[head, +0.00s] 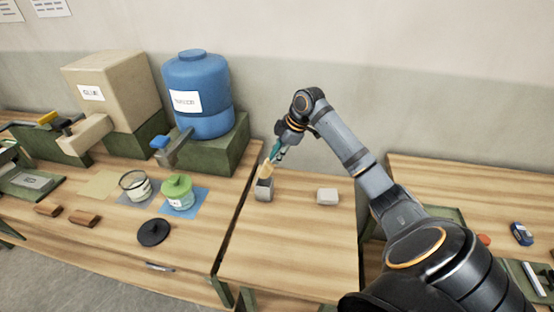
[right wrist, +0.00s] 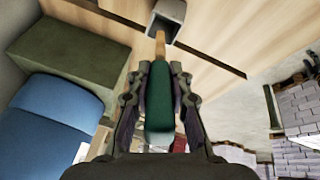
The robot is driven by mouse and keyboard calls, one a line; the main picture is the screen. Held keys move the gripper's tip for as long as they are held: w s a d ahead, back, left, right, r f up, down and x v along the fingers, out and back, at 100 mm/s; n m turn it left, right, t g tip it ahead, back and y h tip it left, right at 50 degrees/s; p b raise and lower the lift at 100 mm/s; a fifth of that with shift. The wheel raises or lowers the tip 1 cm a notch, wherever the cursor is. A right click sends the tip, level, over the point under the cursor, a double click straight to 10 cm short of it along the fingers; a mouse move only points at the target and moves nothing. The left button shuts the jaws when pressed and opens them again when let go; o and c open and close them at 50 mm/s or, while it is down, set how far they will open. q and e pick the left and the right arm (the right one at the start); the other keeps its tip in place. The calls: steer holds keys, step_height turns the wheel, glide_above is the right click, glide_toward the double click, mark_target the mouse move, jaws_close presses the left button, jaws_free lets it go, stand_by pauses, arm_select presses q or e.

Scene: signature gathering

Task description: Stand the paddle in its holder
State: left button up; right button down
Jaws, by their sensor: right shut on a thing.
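The paddle has a green part (right wrist: 160,105) and a pale wooden end (right wrist: 160,45). My right gripper (head: 275,155) is shut on the green part, which also shows between its fingers in the right wrist view. The wooden end points down at the holder, a small grey open-topped box (head: 264,190), and the paddle is tilted a little. In the right wrist view the wooden end overlaps the near rim of the holder (right wrist: 153,24). I cannot tell whether its tip is inside or just above. My left gripper is not in view.
A white-grey block (head: 328,196) lies right of the holder on the same table. A blue barrel (head: 198,85) on a green stand is to the left. A lidded jar (head: 178,192), a glass jar (head: 135,186) and a black disc (head: 153,232) are on the left table.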

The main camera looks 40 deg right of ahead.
step_height(320, 180, down, 2)
steer(key=shift+s+f, duration=0.1)
steer(key=shift+f, duration=0.4)
steer(key=shift+f, duration=0.4)
steer(key=c, duration=1.2)
jaws_free()
steer(key=shift+r, duration=0.1)
